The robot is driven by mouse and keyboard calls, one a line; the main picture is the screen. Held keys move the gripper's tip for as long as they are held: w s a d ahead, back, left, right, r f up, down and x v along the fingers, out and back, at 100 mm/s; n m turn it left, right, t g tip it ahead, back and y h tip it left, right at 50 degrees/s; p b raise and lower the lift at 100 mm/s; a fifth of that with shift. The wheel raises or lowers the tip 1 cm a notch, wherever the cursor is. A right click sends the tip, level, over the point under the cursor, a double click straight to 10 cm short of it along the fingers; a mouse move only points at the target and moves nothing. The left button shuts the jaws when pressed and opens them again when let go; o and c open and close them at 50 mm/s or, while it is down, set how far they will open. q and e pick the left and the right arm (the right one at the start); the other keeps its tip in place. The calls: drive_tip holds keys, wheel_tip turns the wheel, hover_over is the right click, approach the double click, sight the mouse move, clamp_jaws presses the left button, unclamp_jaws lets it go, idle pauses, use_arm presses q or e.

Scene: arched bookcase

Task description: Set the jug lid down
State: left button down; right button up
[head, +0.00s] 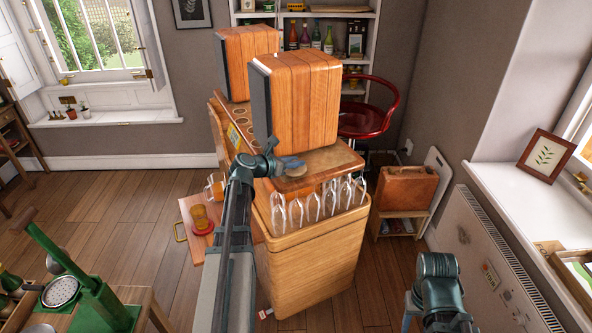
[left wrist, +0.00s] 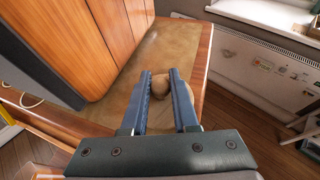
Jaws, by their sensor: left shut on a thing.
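The jug lid (left wrist: 160,86) looks like a pale tan, rounded piece between the fingertips of my left gripper (left wrist: 160,80) in the left wrist view. In the head view the lid (head: 297,172) is a small tan patch below the blue fingers of my left gripper (head: 292,163). The gripper is shut on it, over the front part of the cabinet top (head: 335,160). I cannot tell whether the lid touches that surface. My right gripper is not in view; only part of my right arm shows at the lower right.
Two large wooden speaker-like boxes (head: 300,95) (head: 245,55) stand on the cabinet behind the gripper. Several stemmed glasses (head: 318,205) hang below the front edge.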

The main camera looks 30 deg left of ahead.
use_arm(q)
drive_tip(key=shift+f, duration=0.6)
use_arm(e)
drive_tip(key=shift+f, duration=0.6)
use_arm(q)
drive_tip(key=shift+f+b, duration=0.25)
drive_tip(key=shift+b, duration=0.1)
drive_tip(key=c, duration=0.7)
unclamp_jaws()
drive_tip(key=shift+r, duration=0.1)
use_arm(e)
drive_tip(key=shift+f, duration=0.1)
use_arm(q)
drive_tip(key=shift+s+r+p, duration=0.3)
drive_tip(key=shift+r+p, duration=0.05)
drive_tip(key=shift+p, duration=0.15)
drive_tip(key=p+v, duration=0.4)
drive_tip(key=v, duration=0.7)
drive_tip(key=shift+s+a, duration=0.1)
drive_tip(key=shift+s, duration=0.15)
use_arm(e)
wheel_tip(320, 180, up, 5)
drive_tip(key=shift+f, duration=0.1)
